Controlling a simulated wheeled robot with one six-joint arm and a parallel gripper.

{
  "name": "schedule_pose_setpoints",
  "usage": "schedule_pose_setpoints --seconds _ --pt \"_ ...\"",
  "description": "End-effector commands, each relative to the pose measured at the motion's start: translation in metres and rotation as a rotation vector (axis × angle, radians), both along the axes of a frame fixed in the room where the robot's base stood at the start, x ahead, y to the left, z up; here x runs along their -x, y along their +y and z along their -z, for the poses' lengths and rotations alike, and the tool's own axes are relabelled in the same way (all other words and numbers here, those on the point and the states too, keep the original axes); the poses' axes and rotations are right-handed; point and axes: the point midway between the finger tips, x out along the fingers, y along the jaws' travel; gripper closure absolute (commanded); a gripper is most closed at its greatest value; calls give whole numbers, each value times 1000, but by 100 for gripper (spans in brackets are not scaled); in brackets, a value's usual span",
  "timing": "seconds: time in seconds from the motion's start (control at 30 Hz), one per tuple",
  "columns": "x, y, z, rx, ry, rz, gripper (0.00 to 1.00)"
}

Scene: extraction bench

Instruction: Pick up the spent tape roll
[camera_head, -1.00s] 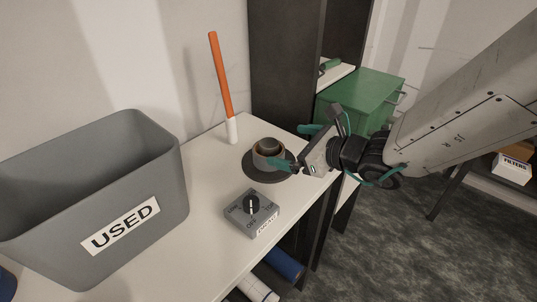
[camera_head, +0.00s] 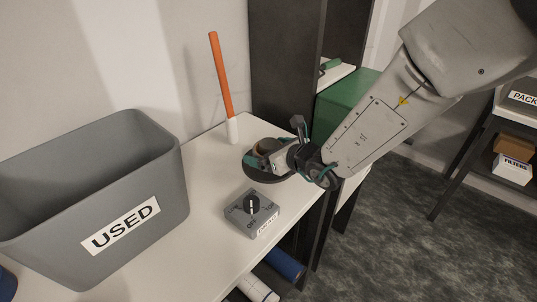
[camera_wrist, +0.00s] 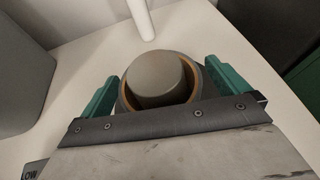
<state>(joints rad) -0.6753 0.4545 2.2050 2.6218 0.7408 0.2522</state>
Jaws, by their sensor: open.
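The spent tape roll (camera_head: 261,147) is a grey ring with a brown inner core. It sits on a dark round base (camera_head: 253,172) on the white bench, around a grey hub (camera_wrist: 157,78) that shows in the wrist view. My gripper (camera_wrist: 163,88) is open, with one teal finger on the left of the roll and the other on the right. In the wrist view the roll (camera_wrist: 197,82) lies between the fingers, and its near side is hidden by my gripper. I cannot tell whether either finger touches it. In the head view my gripper (camera_head: 272,149) covers much of the roll.
A grey bin (camera_head: 180,207) labelled USED stands at the left of the bench (camera_head: 195,250). A grey switch box with a knob (camera_head: 262,218) lies in front of the roll. An orange stick in a white holder (camera_head: 232,130) stands behind. A green cabinet (camera_head: 345,100) is beyond the bench.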

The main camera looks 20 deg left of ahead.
Motion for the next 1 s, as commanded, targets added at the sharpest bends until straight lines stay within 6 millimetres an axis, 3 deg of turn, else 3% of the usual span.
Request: schedule_pose_setpoints --seconds 0.13,0.3,0.67,1.0 --pt "0 0 0 0 0 0 3" --pt "0 0 0 0 0 0 45" --pt "0 0 -8 -1 -2 -2 45" --pt "0 0 -73 -2 -4 -1 45"
